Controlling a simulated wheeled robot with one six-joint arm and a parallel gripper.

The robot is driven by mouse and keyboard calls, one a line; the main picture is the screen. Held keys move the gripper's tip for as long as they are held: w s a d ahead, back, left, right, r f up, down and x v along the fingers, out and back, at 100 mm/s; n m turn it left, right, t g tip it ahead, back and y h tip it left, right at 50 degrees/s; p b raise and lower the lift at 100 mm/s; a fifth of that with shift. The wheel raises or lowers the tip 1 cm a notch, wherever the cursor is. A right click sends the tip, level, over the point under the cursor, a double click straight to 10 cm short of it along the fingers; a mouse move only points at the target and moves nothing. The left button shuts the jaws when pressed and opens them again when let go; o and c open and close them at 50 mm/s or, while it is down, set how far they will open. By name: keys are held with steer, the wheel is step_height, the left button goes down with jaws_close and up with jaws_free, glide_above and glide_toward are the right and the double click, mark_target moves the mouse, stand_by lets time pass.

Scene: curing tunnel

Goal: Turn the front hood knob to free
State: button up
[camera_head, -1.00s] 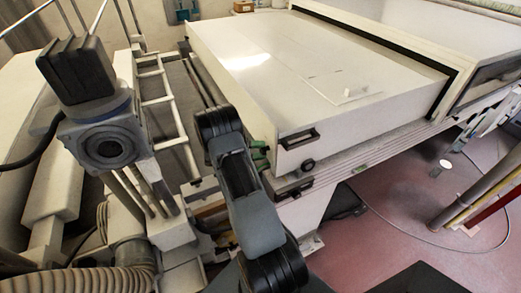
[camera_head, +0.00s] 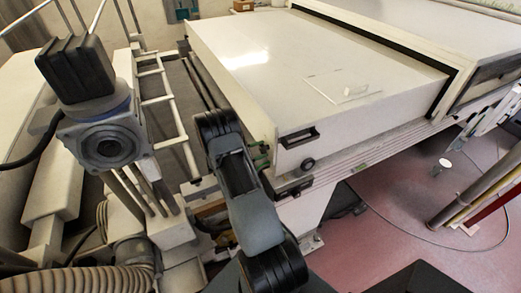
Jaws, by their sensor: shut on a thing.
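The white hood (camera_head: 300,75) is a broad, flat, shut-looking cover across the middle of the head view. A small round dark knob (camera_head: 307,164) sits low on its front end, below and right of a black recessed handle (camera_head: 299,137). I cannot read the knob's setting. My dark arm rises from the bottom middle and ends to the left of the hood's front corner. My gripper is not visible; the arm's own links cover that area. Small green parts (camera_head: 260,155) show between the arm and the hood corner; I cannot tell what they are.
A black block on a grey housing (camera_head: 107,143) stands at the left. A ribbed hose (camera_head: 85,280) lies at the lower left. A white ladder-like frame (camera_head: 168,110) is left of the hood. Reddish floor with a loose cable is open at the right.

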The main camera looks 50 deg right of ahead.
steer(key=shift+f, duration=0.1)
steer(key=o, duration=0.9)
